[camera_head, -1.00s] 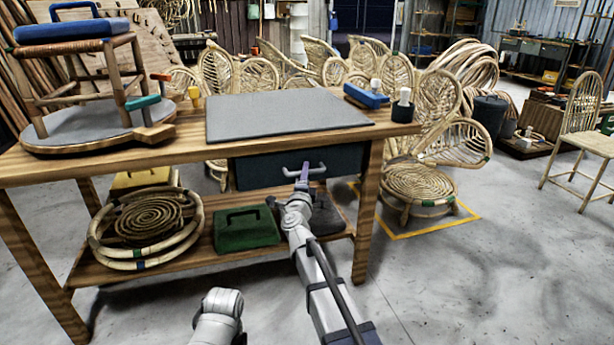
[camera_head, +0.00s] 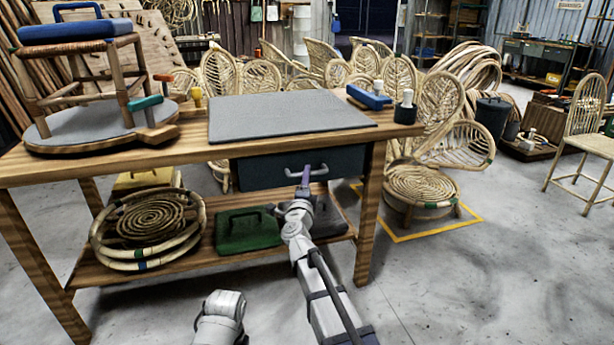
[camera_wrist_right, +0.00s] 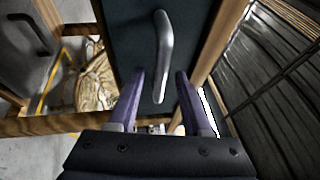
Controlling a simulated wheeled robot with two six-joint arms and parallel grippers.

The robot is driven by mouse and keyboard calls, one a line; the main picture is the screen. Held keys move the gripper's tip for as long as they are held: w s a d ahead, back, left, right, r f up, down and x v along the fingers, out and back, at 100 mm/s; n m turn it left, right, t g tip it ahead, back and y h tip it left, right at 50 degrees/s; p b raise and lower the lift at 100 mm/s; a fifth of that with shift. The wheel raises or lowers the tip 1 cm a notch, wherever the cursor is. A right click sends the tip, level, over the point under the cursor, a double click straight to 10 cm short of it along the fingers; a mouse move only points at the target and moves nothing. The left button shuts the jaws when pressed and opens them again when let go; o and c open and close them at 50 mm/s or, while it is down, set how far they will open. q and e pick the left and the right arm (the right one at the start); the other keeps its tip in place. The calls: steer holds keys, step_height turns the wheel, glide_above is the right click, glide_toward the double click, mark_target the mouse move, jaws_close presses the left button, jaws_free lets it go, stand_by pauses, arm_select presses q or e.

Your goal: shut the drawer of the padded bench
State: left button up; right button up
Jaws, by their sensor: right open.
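The padded bench (camera_head: 140,163) is a wooden workbench with a grey pad (camera_head: 285,115) on top. Its dark blue-grey drawer (camera_head: 262,171) hangs under the top at the right and looks nearly flush; I cannot tell if a small gap is left. The light metal handle (camera_head: 308,170) is on the drawer front and fills the middle of the right wrist view (camera_wrist_right: 162,55). My right gripper (camera_head: 304,180) is just in front of the handle, its purple fingers open (camera_wrist_right: 160,85), with the handle's near end between them. Contact cannot be told. My left gripper is out of view.
A green case (camera_head: 247,230) and rattan coils (camera_head: 150,230) lie on the lower shelf. A small stool (camera_head: 85,85), a blue block (camera_head: 368,97) and a dark cup (camera_head: 405,112) stand on the top. A rattan chair (camera_head: 422,185) is right of the bench.

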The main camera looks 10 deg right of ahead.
steer(key=v, duration=0.5)
steer(key=shift+b, duration=0.3)
steer(key=shift+a, duration=0.1)
